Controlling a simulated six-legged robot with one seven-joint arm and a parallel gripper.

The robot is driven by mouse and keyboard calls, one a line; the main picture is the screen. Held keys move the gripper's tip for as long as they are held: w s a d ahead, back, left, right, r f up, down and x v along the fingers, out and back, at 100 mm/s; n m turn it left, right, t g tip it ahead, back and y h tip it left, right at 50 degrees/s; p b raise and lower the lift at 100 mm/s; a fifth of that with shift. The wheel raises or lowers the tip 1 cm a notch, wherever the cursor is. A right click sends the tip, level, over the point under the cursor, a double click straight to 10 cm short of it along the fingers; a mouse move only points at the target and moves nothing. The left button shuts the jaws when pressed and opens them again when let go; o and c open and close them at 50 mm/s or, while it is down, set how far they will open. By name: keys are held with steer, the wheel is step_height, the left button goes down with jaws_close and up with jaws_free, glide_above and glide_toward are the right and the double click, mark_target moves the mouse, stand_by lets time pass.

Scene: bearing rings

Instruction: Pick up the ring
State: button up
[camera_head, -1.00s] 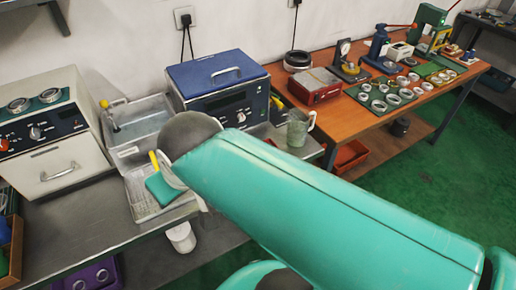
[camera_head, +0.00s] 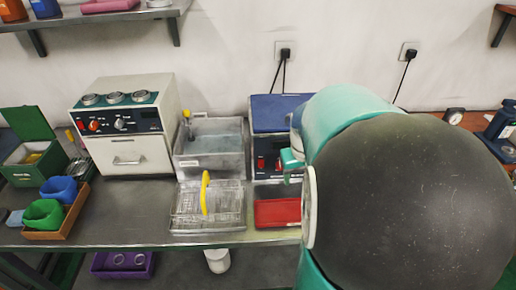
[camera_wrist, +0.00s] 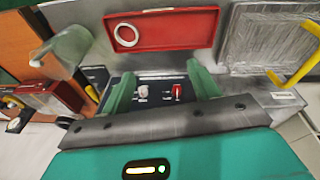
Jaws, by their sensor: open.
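In the wrist view, a pale ring (camera_wrist: 126,35) lies in the left part of a shallow red tray (camera_wrist: 178,31). My gripper (camera_wrist: 161,78) shows there with its two green fingers spread apart and nothing between them. In the head view, the red tray (camera_head: 277,213) sits at the bench's front edge. The ring cannot be made out there. My arm covers much of the right side, and only a small teal part of my gripper (camera_head: 291,160) shows above the tray.
A wire basket (camera_head: 180,222) with a yellow handle stands left of the tray, with a clear tank (camera_head: 208,158) behind it. A blue-lidded unit (camera_head: 275,110) stands behind the tray. A white oven (camera_head: 125,155) carries several rings. A mug (camera_wrist: 72,45) shows in the wrist view.

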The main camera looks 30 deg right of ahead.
steer(key=s+d+f+m, duration=0.2)
steer(key=s+d+f, duration=0.25)
steer(key=d, duration=0.45)
steer(key=shift+y, duration=0.5)
steer(key=f, duration=0.3)
steer(key=w+f, duration=0.1)
steer(key=f, duration=0.6)
steer(key=shift+w+d+f, duration=0.1)
steer(key=shift+w+d, duration=0.15)
steer(key=shift+d, duration=0.15)
steer(key=shift+w+d+f, duration=0.1)
steer(key=shift+w+f, duration=0.15)
steer(key=shift+f, duration=0.9)
steer(key=shift+w+d+f, duration=0.1)
steer(key=shift+w+f, duration=0.1)
steer(key=shift+f, duration=0.95)
steer(key=c, duration=0.6)
steer(key=shift+r, duration=0.1)
